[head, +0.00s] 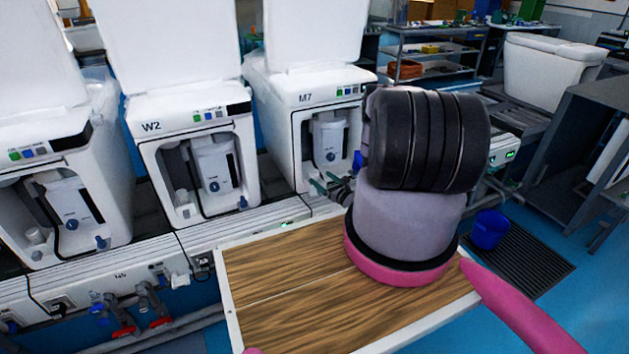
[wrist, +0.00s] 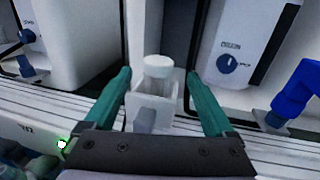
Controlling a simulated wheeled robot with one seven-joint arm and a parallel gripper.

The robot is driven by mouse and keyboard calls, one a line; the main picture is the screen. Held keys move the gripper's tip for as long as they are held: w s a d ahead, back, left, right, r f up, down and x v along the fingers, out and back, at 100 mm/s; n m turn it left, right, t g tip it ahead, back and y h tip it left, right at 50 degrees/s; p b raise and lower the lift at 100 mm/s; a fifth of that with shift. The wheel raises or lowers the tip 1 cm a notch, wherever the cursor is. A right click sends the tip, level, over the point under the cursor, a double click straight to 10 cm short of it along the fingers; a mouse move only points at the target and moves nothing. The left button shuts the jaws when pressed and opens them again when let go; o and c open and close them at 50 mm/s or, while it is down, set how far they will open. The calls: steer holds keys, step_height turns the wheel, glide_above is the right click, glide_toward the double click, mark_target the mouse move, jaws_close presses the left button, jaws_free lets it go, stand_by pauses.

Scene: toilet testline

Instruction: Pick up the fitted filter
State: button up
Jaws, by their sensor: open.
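The fitted filter seems to be the small white piece with a round cap (wrist: 158,66) in the wrist view. It sits upright in a squarish white holder (wrist: 150,110) at the front of a machine. My gripper (wrist: 159,75) is open, with one teal finger on each side of the cap and visible gaps between. I cannot tell whether either finger touches the holder. In the head view my gripper (head: 328,183) is at the base of machine M7 (head: 305,98), partly behind my arm. The filter there is hidden from that view.
Machine W2 (head: 190,125) stands left of M7, with a similar small white part (head: 182,198) in its bay. A blue fitting (wrist: 295,92) is right of my fingers in the wrist view. A wooden-topped board (head: 300,290) lies below my arm. A blue bucket (head: 490,229) stands at right.

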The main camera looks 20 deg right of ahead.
mark_target(318, 176)
steer(key=x, duration=0.5)
steer(key=shift+w+a+f, duration=0.15)
steer(key=shift+a+f, duration=0.05)
steer(key=shift+f, duration=0.05)
jaws_close()
